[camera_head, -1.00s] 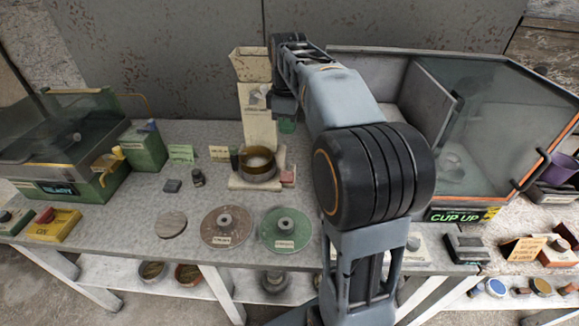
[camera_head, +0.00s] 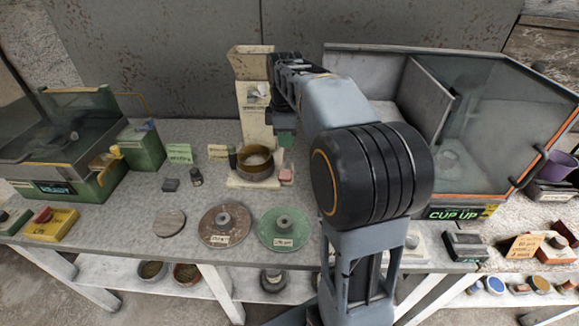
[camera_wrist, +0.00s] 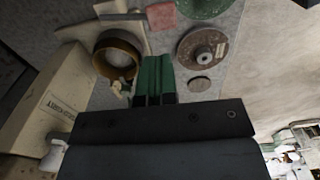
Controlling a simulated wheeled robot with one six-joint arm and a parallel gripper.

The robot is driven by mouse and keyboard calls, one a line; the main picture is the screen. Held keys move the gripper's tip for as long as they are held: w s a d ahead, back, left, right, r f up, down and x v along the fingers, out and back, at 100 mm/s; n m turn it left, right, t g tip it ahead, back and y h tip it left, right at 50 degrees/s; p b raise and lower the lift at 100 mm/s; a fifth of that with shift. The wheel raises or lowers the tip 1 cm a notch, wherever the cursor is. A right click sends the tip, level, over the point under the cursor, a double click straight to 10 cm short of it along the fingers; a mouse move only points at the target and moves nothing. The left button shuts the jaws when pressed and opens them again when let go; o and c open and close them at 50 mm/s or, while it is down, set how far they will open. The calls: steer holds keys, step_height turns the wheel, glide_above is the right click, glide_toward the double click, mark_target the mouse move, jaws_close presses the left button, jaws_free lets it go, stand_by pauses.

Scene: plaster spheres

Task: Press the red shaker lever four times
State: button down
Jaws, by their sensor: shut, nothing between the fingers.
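A dull red-pink lever pad (camera_head: 286,175) sits at the right side of the base of a cream dispenser tower (camera_head: 256,118). I take it to be the shaker lever. In the wrist view the pad (camera_wrist: 162,15) shows at the top edge. A brass-coloured bowl (camera_head: 257,170) stands on the base, left of the pad; it also shows in the wrist view (camera_wrist: 118,58). My gripper (camera_head: 286,140), with green fingers, is beside the tower, above and behind the pad in the head view. Its fingers (camera_wrist: 153,80) are shut and empty, apart from the pad.
Brown (camera_head: 225,225) and green (camera_head: 284,229) discs lie in front of the dispenser. A glass-fronted cabinet (camera_head: 470,130) stands to the right and a green machine (camera_head: 70,160) to the left. Small dark items (camera_head: 171,185) lie left of the bowl.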

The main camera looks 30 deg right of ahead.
mark_target(286, 173)
step_height(286, 173, down, 10)
stand_by(0.5)
